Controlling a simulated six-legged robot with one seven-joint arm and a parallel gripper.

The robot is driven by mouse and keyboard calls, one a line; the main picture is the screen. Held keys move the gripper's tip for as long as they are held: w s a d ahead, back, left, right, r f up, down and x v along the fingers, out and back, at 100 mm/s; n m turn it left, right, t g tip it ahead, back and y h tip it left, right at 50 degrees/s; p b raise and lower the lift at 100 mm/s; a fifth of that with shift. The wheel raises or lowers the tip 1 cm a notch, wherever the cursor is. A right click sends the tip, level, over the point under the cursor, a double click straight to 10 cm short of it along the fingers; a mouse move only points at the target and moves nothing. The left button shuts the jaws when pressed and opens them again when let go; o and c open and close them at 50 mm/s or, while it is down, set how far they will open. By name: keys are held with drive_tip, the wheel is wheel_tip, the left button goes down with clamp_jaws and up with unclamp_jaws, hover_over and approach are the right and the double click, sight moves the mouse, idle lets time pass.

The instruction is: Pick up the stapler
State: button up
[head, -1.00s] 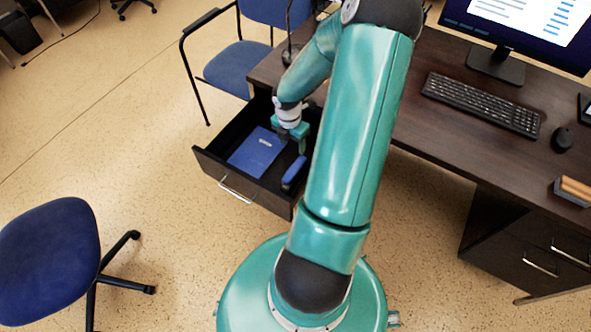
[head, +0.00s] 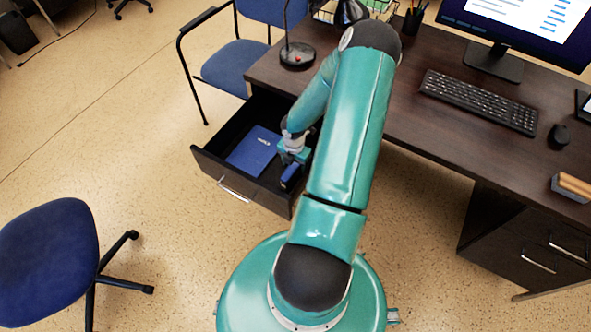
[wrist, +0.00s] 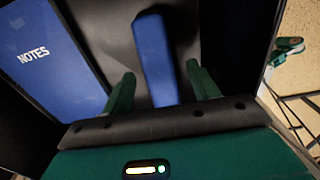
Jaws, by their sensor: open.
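The blue stapler (head: 290,176) lies in the open drawer (head: 207,166), to the right of a blue notebook. In the wrist view the stapler (wrist: 154,58) is a long blue bar running away from me, its near end between the two green fingers. My gripper (wrist: 163,92) is open, with one finger on each side of the stapler and a gap visible on both sides. In the head view my gripper (head: 294,160) is down at the drawer, just above the stapler, and covers part of it. I cannot tell how far the fingertips are above the drawer floor.
The blue notebook (wrist: 45,60) marked NOTES lies left of the stapler. The drawer's walls enclose both closely. The dark desk (head: 420,130) stands to the right with a keyboard (head: 480,102) and monitor. A blue chair (head: 238,66) stands behind the drawer.

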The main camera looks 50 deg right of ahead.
wheel_tip(320, 180, down, 3)
drive_tip(key=shift+r, duration=0.2)
drive_tip(key=c, duration=1.2)
